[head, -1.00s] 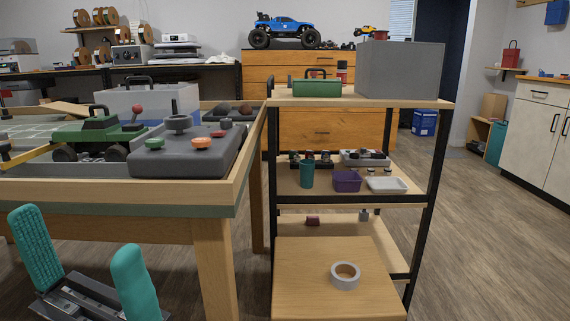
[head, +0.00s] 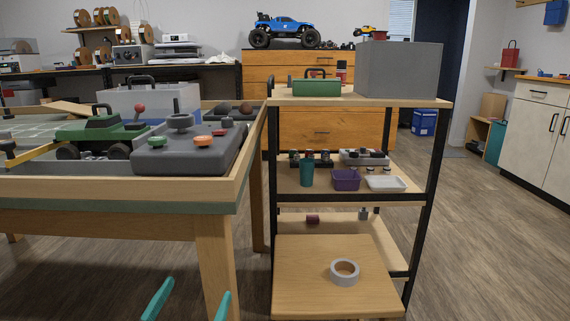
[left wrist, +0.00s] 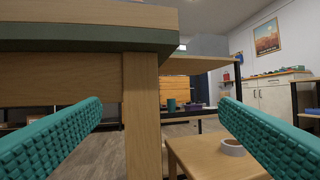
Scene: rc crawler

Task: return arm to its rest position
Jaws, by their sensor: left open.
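My left gripper (head: 188,301) is at the bottom of the head view, with only its two teal fingertips showing. It is open and empty, low in front of the wooden workbench (head: 110,188). In the left wrist view its ribbed teal fingers (left wrist: 160,135) are wide apart, with a table leg (left wrist: 141,115) standing beyond the gap. My right gripper is not in view. On the workbench are a green crawler (head: 100,133) and a grey control box (head: 190,150) with orange and green knobs.
A shelf rack (head: 440,103) right of the workbench holds a green toolbox (head: 315,88), a grey bin (head: 400,72), a teal cup (head: 306,174), a purple tray (head: 346,180) and a white tray (head: 386,184). A tape roll (head: 344,272) lies on a low wooden stool (head: 300,290). Floor at right is clear.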

